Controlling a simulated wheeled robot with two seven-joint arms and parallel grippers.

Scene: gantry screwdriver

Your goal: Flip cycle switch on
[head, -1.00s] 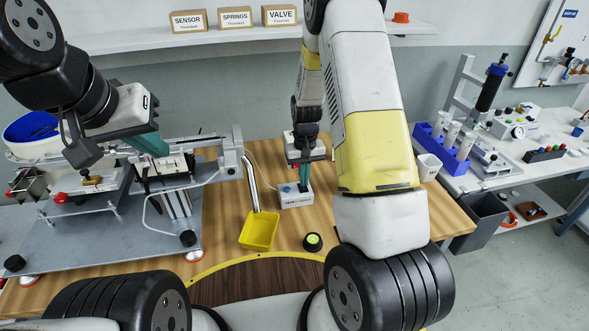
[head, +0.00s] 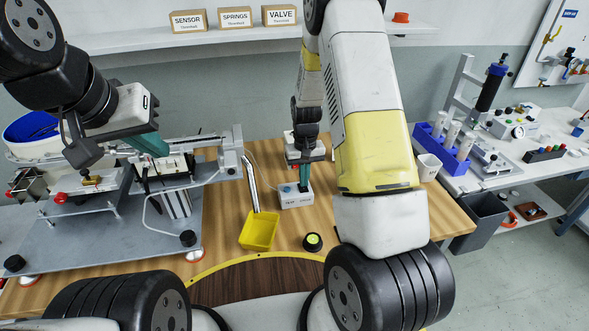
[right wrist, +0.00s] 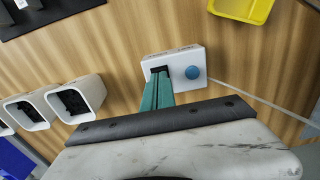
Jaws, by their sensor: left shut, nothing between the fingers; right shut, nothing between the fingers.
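The switch box (head: 297,200) is a small white box on the wooden table, right of the yellow tray. In the right wrist view the box (right wrist: 177,60) has a round blue button (right wrist: 193,72) and a dark recess where the switch is. My right gripper (head: 304,186) is shut, pointing down, with its green fingertips at the top of the box. In the right wrist view its fingertips (right wrist: 160,74) are at the recess and hide the switch, so its position cannot be told. My left gripper (head: 158,148) is shut and empty over the metal machine at the left.
A yellow tray (head: 259,231) and a black and yellow-green round item (head: 313,242) are on the table near the box. The gantry machine (head: 120,215) fills the left side. White cups (right wrist: 75,97) show in the right wrist view. A thin cable (right wrist: 262,100) runs from the box.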

